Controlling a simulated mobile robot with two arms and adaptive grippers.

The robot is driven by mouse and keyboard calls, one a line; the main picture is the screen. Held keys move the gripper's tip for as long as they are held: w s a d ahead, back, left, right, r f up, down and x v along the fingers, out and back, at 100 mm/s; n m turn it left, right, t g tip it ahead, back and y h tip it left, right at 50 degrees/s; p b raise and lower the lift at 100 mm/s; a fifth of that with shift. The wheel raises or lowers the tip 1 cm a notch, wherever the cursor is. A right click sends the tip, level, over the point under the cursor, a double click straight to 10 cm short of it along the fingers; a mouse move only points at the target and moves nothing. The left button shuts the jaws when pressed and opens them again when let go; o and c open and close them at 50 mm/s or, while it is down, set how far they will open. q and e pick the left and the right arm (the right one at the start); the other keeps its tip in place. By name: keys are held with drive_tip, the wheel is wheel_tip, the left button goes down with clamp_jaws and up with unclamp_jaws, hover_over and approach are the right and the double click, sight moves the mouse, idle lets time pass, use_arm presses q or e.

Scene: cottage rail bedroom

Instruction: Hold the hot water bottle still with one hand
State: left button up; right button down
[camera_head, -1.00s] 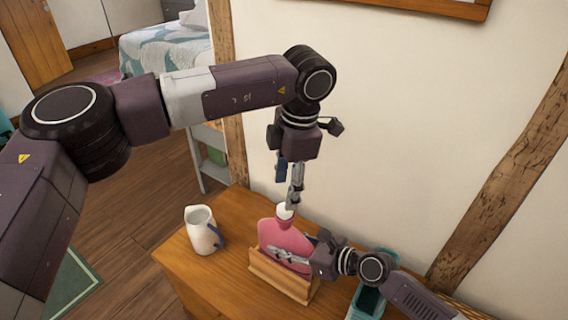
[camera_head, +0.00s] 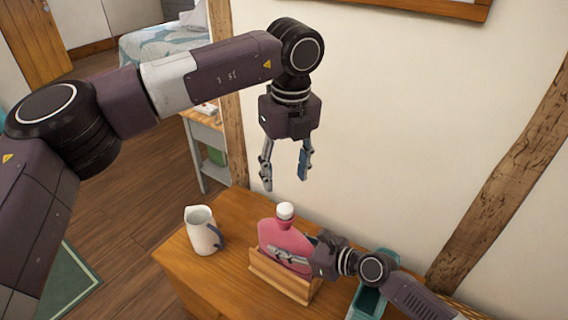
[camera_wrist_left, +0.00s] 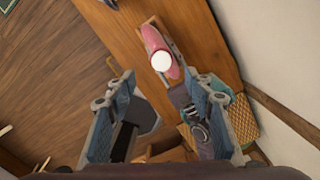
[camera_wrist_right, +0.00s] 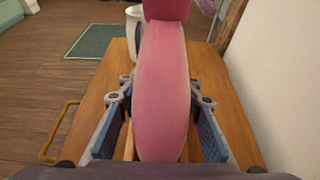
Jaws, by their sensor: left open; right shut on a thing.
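The pink hot water bottle (camera_head: 284,241) stands upright in a wooden holder (camera_head: 281,277) on the wooden dresser. Its white cap (camera_head: 285,211) is on its neck; the cap also shows in the left wrist view (camera_wrist_left: 162,61). My right gripper (camera_head: 290,257) is shut on the bottle's body from the right; in the right wrist view its fingers lie on both sides of the pink body (camera_wrist_right: 163,90). My left gripper (camera_head: 285,180) is open and empty, above the cap and apart from it.
A white jug (camera_head: 203,232) with a dark handle stands left of the bottle on the dresser (camera_head: 190,272). A teal container (camera_head: 368,299) is at the right, partly behind my right arm. The wall rises close behind the dresser.

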sight(284, 207)
use_arm(q)
drive_tip(key=n, duration=0.3)
drive_tip(key=r+n, duration=0.1)
drive_tip(key=n, duration=0.3)
drive_tip(key=r+n, duration=0.1)
drive_tip(key=n, duration=0.3)
drive_tip(key=shift+s+a+r, duration=0.1)
drive_tip(key=shift+a+r, duration=0.1)
drive_tip(key=shift+f, duration=0.1)
drive_tip(key=f, duration=1.2)
drive_tip(key=shift+w, duration=0.3)
drive_tip(key=shift+c, duration=0.5)
